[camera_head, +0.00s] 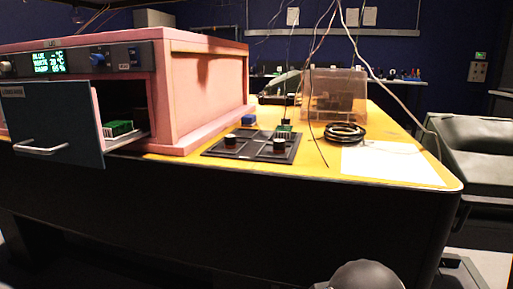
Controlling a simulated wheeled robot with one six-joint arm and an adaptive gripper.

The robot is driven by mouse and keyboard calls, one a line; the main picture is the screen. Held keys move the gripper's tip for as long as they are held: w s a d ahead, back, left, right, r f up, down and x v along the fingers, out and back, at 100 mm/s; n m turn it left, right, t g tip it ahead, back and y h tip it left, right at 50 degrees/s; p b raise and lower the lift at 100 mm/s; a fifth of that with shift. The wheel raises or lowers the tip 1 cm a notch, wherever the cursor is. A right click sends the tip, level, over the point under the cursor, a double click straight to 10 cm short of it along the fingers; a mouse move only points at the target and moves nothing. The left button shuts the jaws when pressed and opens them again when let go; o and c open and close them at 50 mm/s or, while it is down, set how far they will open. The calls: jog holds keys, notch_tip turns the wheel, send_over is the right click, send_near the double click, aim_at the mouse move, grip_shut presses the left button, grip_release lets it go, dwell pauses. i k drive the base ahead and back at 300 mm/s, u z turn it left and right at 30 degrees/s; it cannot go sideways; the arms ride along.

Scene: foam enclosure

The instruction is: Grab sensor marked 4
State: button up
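A black tray (252,154) with compartments lies on the yellow table top, right of the pink enclosure. Two small dark round pieces, one at the front left (230,141) and one at the front right (279,146), stand on it and may be sensors. Another green block (118,128) lies inside the enclosure's opening.
The pink enclosure (205,95) has a lit display and an open dark front panel (52,125) with a handle. A black cable coil (345,133), a clear box (334,97), a white sheet (393,164) and hanging wires are to the right. A blue piece (249,119) sits behind the tray.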

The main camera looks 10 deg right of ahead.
aim_at(279, 144)
jog(key=u, duration=2.3)
jog(key=i, duration=2.15)
jog(key=z, duration=3.3)
